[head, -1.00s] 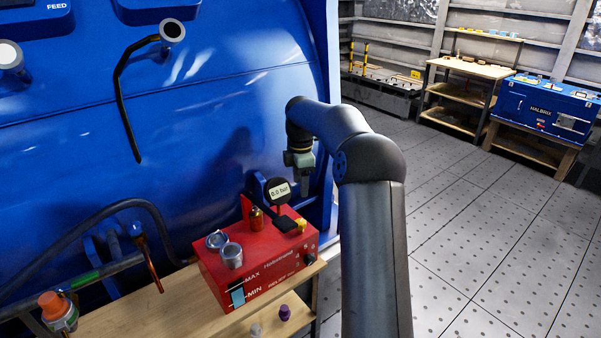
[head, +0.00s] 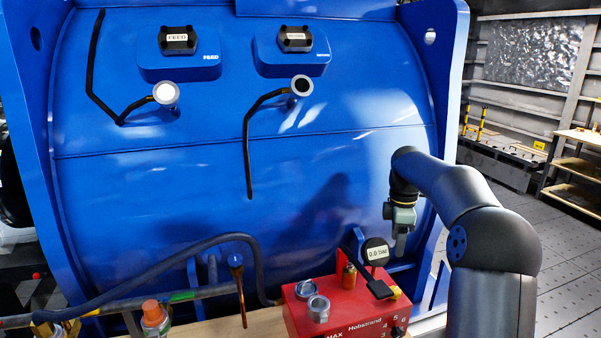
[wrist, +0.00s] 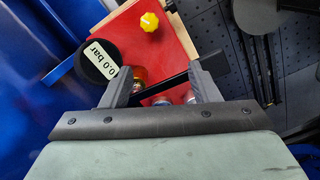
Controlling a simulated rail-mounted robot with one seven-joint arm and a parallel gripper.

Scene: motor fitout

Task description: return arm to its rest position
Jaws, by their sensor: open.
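My arm rises at the right of the head view, bends at the elbow and reaches left, with my gripper (head: 400,245) hanging down in front of the blue motor housing (head: 330,190). In the wrist view my gripper (wrist: 163,85) has its two fingers apart. Nothing is held between them. Below and beyond the fingers is the red tester box (head: 350,308), with a round gauge (head: 376,252) reading 0.0 bar, a black lever and a yellow knob (wrist: 149,22). The gripper looks above the box; their exact gap cannot be told.
Two metal cups (head: 318,308) stand on the red box. A wooden bench (head: 215,332) lies under it. An orange-capped bottle (head: 154,315) and a copper-coloured rod (head: 240,295) are to the left. The perforated floor (head: 570,250) at right is clear.

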